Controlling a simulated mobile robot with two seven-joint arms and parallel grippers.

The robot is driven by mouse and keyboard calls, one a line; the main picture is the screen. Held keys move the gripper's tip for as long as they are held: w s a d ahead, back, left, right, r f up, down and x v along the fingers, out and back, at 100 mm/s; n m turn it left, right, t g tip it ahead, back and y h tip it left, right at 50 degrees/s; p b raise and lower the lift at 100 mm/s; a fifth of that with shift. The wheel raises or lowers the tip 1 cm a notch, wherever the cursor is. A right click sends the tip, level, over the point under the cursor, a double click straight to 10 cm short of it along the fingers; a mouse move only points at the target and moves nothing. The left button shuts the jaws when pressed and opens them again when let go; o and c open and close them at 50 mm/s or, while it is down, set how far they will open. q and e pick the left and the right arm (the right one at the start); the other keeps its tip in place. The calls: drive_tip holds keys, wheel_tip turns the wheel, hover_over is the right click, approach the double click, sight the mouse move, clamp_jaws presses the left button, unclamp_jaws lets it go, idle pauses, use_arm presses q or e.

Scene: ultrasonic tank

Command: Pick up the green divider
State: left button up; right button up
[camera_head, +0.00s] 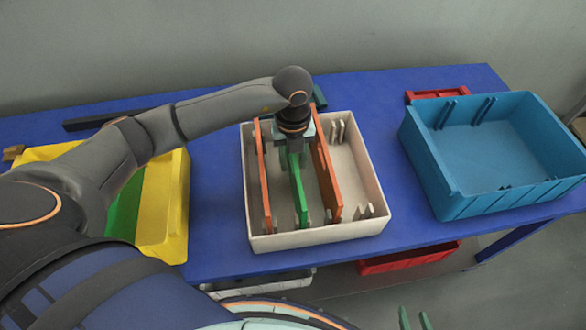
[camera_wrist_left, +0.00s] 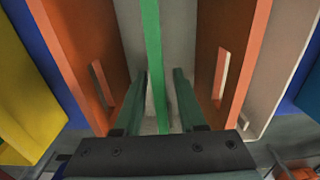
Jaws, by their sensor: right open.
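The green divider (camera_head: 299,190) stands upright in the white bin (camera_head: 320,239), between two orange dividers. My left gripper (camera_head: 293,152) points down over the far part of the bin, above the divider. In the left wrist view the green divider (camera_wrist_left: 152,50) runs between the two fingers of my left gripper (camera_wrist_left: 159,75). The fingers are apart, with a gap on each side of the divider.
The orange dividers (camera_head: 325,176) (camera_head: 263,180) stand close on both sides. A yellow bin (camera_head: 176,200) with a green panel (camera_head: 126,205) is at left, and an empty blue bin (camera_head: 490,150) is at right. Blue table (camera_head: 380,105) is clear between the white and blue bins.

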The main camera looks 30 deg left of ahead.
use_arm(q)
clamp_jaws()
drive_tip(key=shift+r, duration=0.1)
idle(1.1)
